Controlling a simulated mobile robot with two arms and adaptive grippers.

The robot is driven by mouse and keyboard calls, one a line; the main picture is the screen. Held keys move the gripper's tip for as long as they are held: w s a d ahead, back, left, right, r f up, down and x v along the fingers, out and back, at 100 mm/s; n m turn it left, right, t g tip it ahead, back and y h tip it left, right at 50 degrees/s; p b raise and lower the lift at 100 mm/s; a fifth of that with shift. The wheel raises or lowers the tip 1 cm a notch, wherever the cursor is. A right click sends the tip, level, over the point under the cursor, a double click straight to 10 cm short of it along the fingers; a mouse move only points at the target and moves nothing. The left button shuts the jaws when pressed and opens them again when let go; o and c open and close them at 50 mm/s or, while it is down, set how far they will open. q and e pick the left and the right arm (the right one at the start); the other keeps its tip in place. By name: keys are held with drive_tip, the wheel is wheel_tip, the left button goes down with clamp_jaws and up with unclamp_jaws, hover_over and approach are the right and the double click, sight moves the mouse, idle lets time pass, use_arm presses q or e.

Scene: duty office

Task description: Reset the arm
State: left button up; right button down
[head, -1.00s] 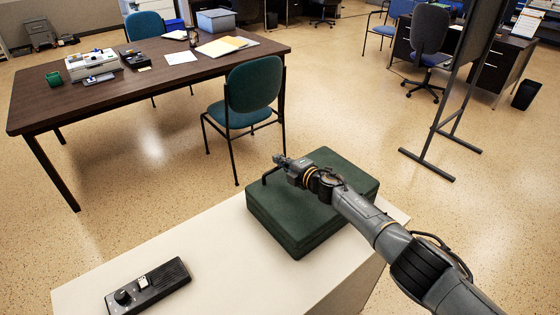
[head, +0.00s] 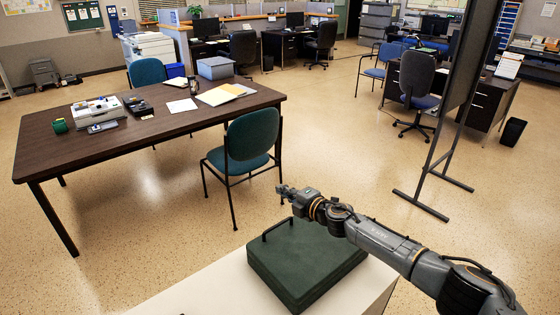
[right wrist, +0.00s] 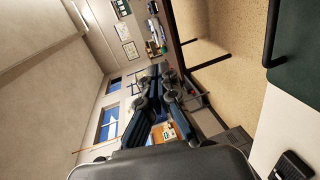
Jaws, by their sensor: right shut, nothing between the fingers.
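My right arm reaches in from the lower right of the head view. Its gripper (head: 283,193) is shut and empty, above the far edge of a dark green case (head: 305,262) with a black handle (head: 278,229). The gripper looks apart from the case. In the right wrist view my right gripper (right wrist: 163,72) shows its dark fingers together with nothing held. The case shows at the right edge of that view (right wrist: 298,90). My left gripper is in no view.
The case lies on a white table (head: 215,290). Beyond it stand a teal chair (head: 250,140) and a brown desk (head: 70,157) bearing papers and office items. A dark standing board (head: 468,60) is at the right. Open floor lies between them.

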drive_tip(key=s+a+f+m+t+h, duration=0.1)
drive_tip(key=s+f+m+h, duration=0.15)
drive_tip(key=s+m, duration=0.4)
drive_tip(key=s+a+f+m+h, duration=0.1)
drive_tip(key=s+a+f+m, duration=0.1)
drive_tip(key=s+f+m, duration=0.4)
drive_tip(key=s+d+f+m+g+h, duration=0.2)
drive_tip(key=s+d+m+g, duration=0.15)
drive_tip(key=s+d, duration=0.6)
drive_tip(key=s+d+f+m+g+h, duration=0.1)
drive_tip(key=s+d+m+g+h, duration=0.2)
drive_tip(key=s, duration=1.2)
drive_tip(key=s+d+f+m+g+h, duration=0.1)
drive_tip(key=s+d+f+m+g, duration=0.2)
drive_tip(key=s+d, duration=0.75)
drive_tip(key=s+a+f+m+g+b, duration=0.1)
drive_tip(key=s+f, duration=0.1)
drive_tip(key=f, duration=1.1)
drive_tip(key=s+a+f+g+b, duration=0.1)
drive_tip(key=s+f, duration=0.1)
drive_tip(key=f, duration=1.1)
drive_tip(key=s+d+f+b, duration=0.1)
drive_tip(key=s+d+f, duration=0.1)
drive_tip(key=s+f, duration=1.5)
drive_tip(key=shift+d+f+g, duration=0.3)
drive_tip(key=shift+f+g, duration=0.15)
drive_tip(key=shift+f, duration=0.1)
